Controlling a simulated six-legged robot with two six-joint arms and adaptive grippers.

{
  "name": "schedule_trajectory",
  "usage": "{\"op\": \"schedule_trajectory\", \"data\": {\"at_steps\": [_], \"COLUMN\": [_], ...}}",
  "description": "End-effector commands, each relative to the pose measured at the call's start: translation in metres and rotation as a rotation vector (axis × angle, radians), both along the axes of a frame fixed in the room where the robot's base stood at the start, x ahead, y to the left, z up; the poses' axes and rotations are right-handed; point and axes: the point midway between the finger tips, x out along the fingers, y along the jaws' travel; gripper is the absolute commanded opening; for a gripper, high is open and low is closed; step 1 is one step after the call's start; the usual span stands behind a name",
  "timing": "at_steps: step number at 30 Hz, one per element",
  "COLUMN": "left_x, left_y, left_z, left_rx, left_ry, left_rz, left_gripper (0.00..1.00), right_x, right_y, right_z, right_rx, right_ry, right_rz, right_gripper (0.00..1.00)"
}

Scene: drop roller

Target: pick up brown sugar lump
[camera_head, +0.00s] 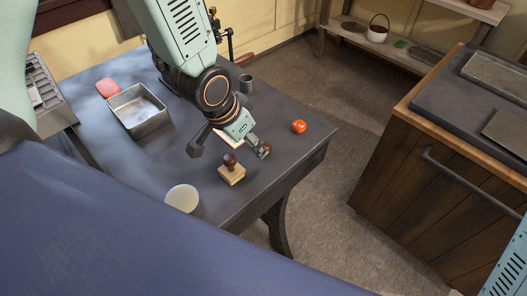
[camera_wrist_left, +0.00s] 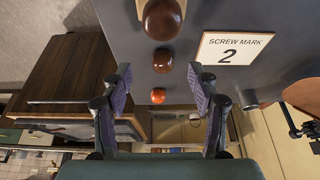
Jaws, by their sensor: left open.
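A brown, rounded lump (camera_wrist_left: 163,61), which looks like the brown sugar lump, lies on the dark table in the left wrist view, near the fingertips and in line with the gap between them. In the head view it (camera_head: 265,147) is mostly hidden by the fingers. My left gripper (camera_head: 262,151) is low over the table near its right end. The fingers of this gripper (camera_wrist_left: 160,76) are spread apart in the wrist view, with nothing held. Contact with the lump cannot be told. My right gripper is out of view.
A stamp (camera_head: 232,170) with a wooden base and brown knob stands close in front of the gripper. A tomato-like red ball (camera_head: 299,127) lies to the right. A "SCREW MARK 2" card (camera_wrist_left: 234,49), white cup (camera_head: 182,198), metal pan (camera_head: 139,109) and grey cup (camera_head: 246,84) are nearby.

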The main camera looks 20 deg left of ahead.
Motion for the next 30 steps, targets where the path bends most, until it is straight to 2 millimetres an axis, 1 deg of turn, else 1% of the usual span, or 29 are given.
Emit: {"op": "schedule_trajectory", "data": {"at_steps": [4,8,12,15,18,24,26,30], "left_x": [0.004,0.014,0.026,0.030,0.032,0.032,0.032,0.032], "left_y": [-0.002,-0.004,-0.007,-0.009,-0.009,-0.010,-0.010,-0.009], "left_z": [-0.008,-0.019,-0.036,-0.046,-0.050,-0.050,-0.050,-0.050], "left_rx": [0.001,0.001,0.001,0.001,0.000,0.000,0.000,-0.001], "left_ry": [0.002,0.002,0.003,0.004,0.003,0.002,0.002,0.002], "left_rz": [-0.001,-0.002,-0.001,0.000,0.000,0.001,0.001,0.001], "left_gripper": [0.60,0.60,0.60,0.60,0.60,0.60,0.57,0.45], "right_x": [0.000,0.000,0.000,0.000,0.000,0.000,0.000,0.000], "right_y": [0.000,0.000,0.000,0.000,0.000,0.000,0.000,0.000], "right_z": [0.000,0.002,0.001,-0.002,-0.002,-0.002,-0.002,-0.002], "right_rx": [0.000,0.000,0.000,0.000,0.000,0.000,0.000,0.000], "right_ry": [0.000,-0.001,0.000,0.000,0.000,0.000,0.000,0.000], "right_rz": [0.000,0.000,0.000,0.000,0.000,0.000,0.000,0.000], "right_gripper": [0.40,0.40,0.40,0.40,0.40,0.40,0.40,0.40]}}
